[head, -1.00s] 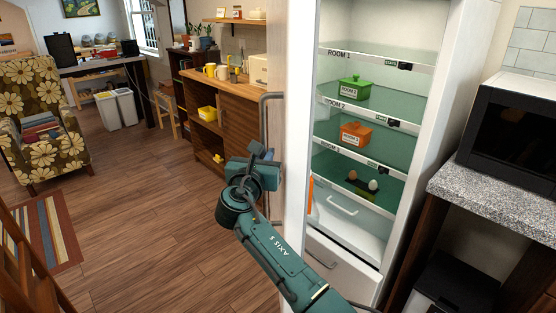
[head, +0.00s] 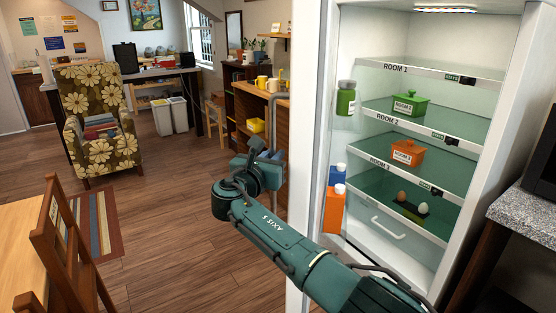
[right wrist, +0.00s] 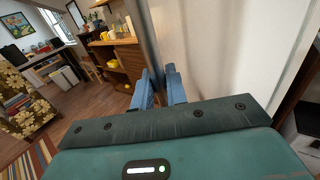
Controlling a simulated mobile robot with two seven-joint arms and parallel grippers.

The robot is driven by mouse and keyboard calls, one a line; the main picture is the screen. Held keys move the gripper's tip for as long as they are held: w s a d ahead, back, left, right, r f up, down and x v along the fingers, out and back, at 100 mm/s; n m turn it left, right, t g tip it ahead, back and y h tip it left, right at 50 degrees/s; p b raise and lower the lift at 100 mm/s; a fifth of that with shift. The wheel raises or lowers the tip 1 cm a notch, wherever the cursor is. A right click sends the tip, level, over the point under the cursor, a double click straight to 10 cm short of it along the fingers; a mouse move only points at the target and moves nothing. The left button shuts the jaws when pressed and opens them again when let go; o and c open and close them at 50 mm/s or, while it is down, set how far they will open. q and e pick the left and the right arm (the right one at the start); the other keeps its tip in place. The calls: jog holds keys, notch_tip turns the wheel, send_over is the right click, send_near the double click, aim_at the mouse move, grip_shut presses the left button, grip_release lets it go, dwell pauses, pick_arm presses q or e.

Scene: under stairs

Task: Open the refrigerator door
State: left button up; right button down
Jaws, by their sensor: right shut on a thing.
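The refrigerator (head: 500,130) stands at the right of the head view with its door (head: 302,180) standing open. Door shelves hold a green jar (head: 346,98) and orange and blue cartons (head: 334,208). The door handle (right wrist: 148,40) is a vertical grey bar on the door's outer face. My right gripper (head: 262,155) is shut on it; in the right wrist view its blue fingers (right wrist: 158,88) flank the bar. My left gripper is out of view.
A wooden chair (head: 62,235) and table edge stand at the lower left. A flowered armchair (head: 97,125) and a striped rug are farther back. The wooden floor (head: 170,220) left of the door is clear. A granite counter (head: 515,215) with a microwave is at the right.

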dwell(0.3)
jog(key=c, duration=1.5)
grip_release()
jog(key=shift+s+a, duration=0.1)
jog(key=v, duration=1.3)
